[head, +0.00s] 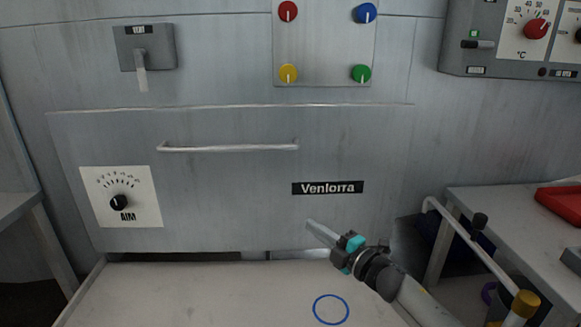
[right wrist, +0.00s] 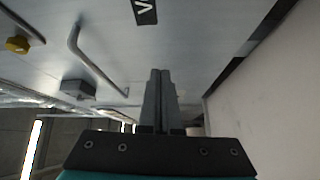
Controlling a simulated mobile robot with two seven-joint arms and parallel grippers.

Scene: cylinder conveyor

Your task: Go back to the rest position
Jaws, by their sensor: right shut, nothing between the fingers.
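My right gripper (head: 310,225) is in front of the lower part of the grey machine panel (head: 230,190), below and near the "Venlorra" label (head: 328,188). Its two fingers are together and empty, as the right wrist view (right wrist: 159,75) also shows. It is above the pale table (head: 200,290), over the area near a blue ring (head: 331,309) marked on the surface. My left gripper is in neither view.
The panel has a horizontal handle (head: 228,148) and an AIM dial (head: 119,202). Above are a lever switch (head: 141,65) and several coloured knobs. At the right are a rail with a yellow end (head: 525,303) and a side table with a red tray (head: 562,203).

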